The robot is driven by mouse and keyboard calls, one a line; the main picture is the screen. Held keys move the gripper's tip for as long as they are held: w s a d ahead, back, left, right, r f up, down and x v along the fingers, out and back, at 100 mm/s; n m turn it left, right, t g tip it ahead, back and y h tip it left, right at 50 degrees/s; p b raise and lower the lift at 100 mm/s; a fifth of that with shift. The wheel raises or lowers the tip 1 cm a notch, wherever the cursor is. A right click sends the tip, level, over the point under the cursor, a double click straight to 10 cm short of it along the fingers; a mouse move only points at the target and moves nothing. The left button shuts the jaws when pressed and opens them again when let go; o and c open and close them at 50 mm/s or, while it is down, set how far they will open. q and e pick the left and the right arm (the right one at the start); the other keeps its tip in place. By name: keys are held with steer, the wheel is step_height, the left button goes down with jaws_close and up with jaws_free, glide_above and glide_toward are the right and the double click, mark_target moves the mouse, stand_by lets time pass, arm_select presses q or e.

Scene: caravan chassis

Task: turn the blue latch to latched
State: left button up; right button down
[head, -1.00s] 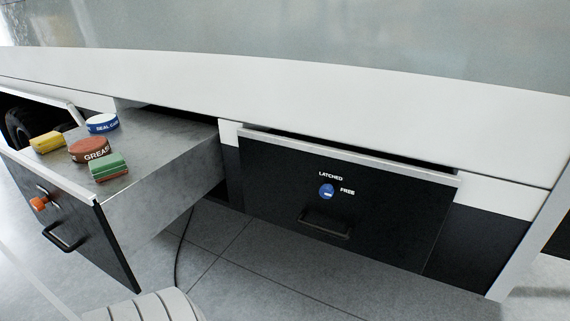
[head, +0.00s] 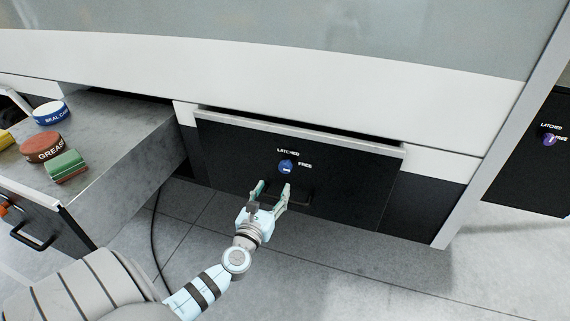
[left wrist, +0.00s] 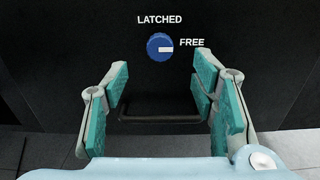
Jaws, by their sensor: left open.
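The blue latch (head: 286,167) is a round knob on the black front of the right-hand drawer (head: 350,190). The words LATCHED and FREE are printed above it and to its right. In the left wrist view the latch (left wrist: 160,47) has its white mark pointing right, toward FREE. My left gripper (head: 272,187) is open and empty, just below the latch in the head view and apart from it. In the left wrist view its fingers (left wrist: 160,85) stand wide apart, with the latch above and between them. My right gripper is not in view.
A dark drawer handle (head: 292,197) lies below the latch, close behind my fingers. At left an open drawer (head: 130,135) sticks out, holding a GREASE tin (head: 42,147), a blue tin (head: 50,113) and a green block (head: 66,167). A purple latch (head: 549,139) is at far right.

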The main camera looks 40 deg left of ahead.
mark_target(284, 169)
arm_select(q)
steer(key=b+x, duration=0.1)
steer(key=x, duration=0.9)
steer(key=shift+w+a+f+b, duration=0.1)
steer(key=shift+w+f+b, duration=0.15)
steer(key=shift+b, duration=0.1)
steer(key=shift+w+a+r, duration=0.1)
steer(key=shift+w+a, duration=0.05)
steer(key=shift+w, duration=0.15)
steer(key=c, duration=1.2)
